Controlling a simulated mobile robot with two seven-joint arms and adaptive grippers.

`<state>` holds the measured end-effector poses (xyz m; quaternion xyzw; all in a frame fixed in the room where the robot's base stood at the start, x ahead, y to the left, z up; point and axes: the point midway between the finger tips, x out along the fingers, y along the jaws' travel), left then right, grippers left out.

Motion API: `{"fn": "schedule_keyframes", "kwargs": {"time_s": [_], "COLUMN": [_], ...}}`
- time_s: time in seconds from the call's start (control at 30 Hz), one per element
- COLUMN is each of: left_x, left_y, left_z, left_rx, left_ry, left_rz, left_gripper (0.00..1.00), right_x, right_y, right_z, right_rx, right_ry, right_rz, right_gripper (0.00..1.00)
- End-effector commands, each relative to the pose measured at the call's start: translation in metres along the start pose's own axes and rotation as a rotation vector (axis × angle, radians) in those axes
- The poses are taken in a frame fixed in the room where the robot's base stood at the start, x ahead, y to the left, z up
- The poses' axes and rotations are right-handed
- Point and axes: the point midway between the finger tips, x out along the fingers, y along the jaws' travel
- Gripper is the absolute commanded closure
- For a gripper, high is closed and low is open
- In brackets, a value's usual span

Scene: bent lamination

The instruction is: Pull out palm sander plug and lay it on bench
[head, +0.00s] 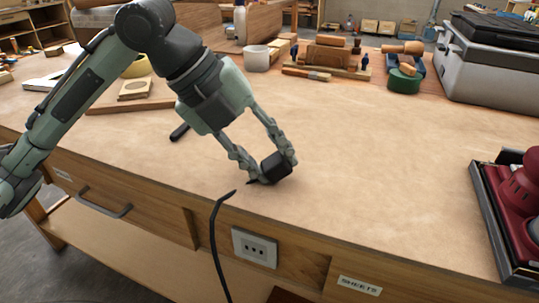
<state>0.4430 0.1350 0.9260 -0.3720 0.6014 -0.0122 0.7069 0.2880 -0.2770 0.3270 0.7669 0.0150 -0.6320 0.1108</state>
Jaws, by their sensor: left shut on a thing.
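My left gripper (267,168) is shut on the black plug (275,167), low over the bench top near its front edge. I cannot tell whether the plug touches the wood. A black cord (215,237) hangs down over the bench's front edge, its upper end near the plug; the link between them is not clear. The outlet (255,247) in the bench front shows empty holes. A dark red sander (525,190) is cut off by the right picture edge, on a dark tray. My right gripper is not in view.
The bench top (380,170) is clear in the middle and to the right of the plug. A small black rod (180,131) lies behind my left arm.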

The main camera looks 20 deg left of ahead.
Motion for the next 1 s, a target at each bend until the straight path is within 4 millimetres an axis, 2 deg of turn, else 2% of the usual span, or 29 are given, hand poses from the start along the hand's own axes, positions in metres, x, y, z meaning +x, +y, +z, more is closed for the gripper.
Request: {"fn": "schedule_keyframes", "kwargs": {"time_s": [0.03, 0.07, 0.23, 0.5, 0.63, 0.77, 1.0], "left_x": [0.001, 0.0, 0.0, 0.0, -0.006, -0.027, -0.08], "left_y": [0.001, 0.0, 0.0, 0.001, 0.0, 0.0, 0.0], "left_z": [0.0, 0.0, 0.0, 0.0, 0.0, 0.001, 0.001], "left_rx": [0.0, 0.0, 0.0, 0.0, 0.0, 0.001, -0.001], "left_ry": [0.0, 0.0, 0.0, 0.001, -0.001, -0.005, -0.006], "left_rz": [0.0, 0.0, 0.0, 0.001, 0.0, -0.001, -0.003], "left_gripper": [1.0, 0.63, 0.43, 0.43, 0.43, 0.43, 0.43], "right_x": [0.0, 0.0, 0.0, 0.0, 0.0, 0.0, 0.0], "right_y": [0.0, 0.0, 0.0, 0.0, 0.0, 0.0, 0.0], "right_z": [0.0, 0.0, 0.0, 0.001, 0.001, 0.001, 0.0], "right_rx": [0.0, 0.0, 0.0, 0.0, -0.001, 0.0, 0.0], "right_ry": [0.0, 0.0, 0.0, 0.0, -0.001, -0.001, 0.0], "right_rz": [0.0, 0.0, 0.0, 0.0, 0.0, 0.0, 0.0], "right_gripper": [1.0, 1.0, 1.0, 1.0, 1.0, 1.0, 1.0]}}
